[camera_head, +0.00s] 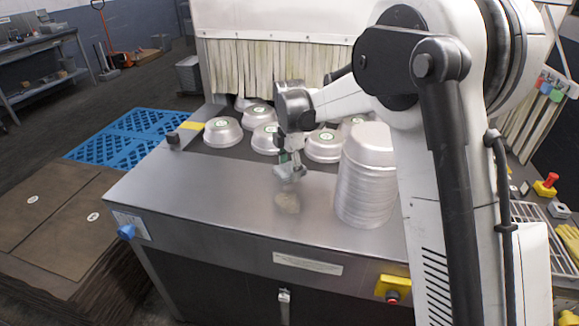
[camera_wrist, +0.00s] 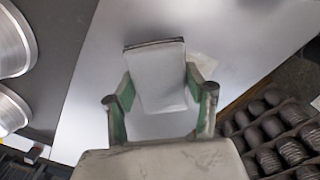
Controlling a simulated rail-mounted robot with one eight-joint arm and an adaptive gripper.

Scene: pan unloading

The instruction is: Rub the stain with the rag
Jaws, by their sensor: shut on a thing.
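My gripper (camera_head: 289,168) points down over the front steel counter and is shut on a grey-white rag (camera_head: 291,175). In the wrist view the rag (camera_wrist: 158,80) lies between the two green-sided fingers of my gripper (camera_wrist: 160,103). The stain (camera_head: 287,203) is a brownish-beige smudge on the counter, just in front of and below the rag in the head view. I cannot tell whether the rag touches the counter. A pale patch (camera_wrist: 205,66) shows past the right finger in the wrist view; I cannot tell what it is.
A tall stack of metal pans (camera_head: 366,185) stands close to the right of the stain. Several upturned pans (camera_head: 223,132) with green labels lie behind on a dark surface. The steel counter (camera_head: 190,195) is clear to the left. A yellow box with a red button (camera_head: 392,287) is at the front.

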